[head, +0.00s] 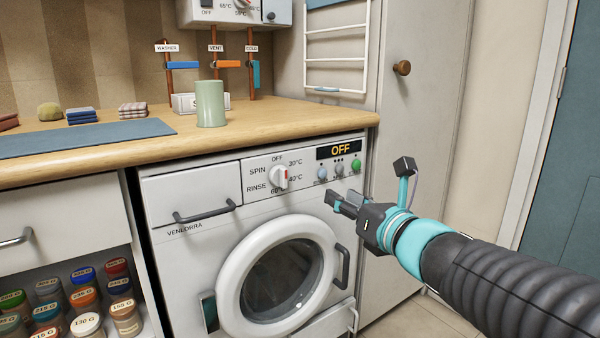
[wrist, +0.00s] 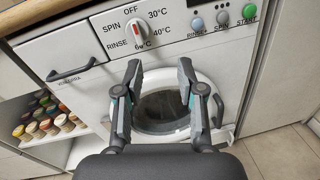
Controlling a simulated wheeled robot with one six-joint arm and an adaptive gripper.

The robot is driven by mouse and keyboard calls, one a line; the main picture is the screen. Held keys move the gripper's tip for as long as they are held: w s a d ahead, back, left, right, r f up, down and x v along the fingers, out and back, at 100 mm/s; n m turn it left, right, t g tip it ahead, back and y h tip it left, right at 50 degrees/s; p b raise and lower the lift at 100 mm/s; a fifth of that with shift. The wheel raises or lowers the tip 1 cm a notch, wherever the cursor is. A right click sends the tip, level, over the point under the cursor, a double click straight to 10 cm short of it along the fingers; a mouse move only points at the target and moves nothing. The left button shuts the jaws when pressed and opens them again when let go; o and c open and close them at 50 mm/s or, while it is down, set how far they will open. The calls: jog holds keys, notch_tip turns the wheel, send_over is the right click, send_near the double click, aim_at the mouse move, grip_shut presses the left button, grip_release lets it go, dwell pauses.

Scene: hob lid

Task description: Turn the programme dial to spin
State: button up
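The programme dial (head: 280,177) is a white knob with a red mark on the washing machine's front panel. It also shows in the wrist view (wrist: 137,33), above and between the fingers. The red mark is on its upper part, towards OFF, and the display (head: 339,150) reads OFF. The SPIN label (head: 258,171) is at the dial's upper left, with RINSE below it. My gripper (head: 338,203) is open and empty, in front of the machine and right of the dial in the head view. It appears apart from the dial. In the wrist view its fingers (wrist: 158,70) are spread.
The round door (head: 278,274) is below the panel. Several buttons, including green START (head: 356,165), lie right of the dial. A drawer handle (head: 205,212) sticks out at left. The wooden worktop (head: 260,125) overhangs above, with a green cup (head: 210,104) on it.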

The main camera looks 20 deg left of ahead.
aim_at(286, 174)
jog(key=w+a+n, duration=0.1)
jog(key=w+a, duration=0.1)
jog(key=a, duration=0.2)
jog(key=w+a+n+g+y, duration=0.1)
jog(key=w+a, duration=0.2)
jog(key=a, duration=0.1)
jog(key=w+a+n, duration=0.1)
jog(key=w+a, duration=0.2)
jog(key=a, duration=0.2)
jog(key=shift+a+r+n+y, duration=0.1)
jog(key=shift+r+n+y, duration=0.15)
jog(key=shift+n+y, duration=0.05)
grip_shut()
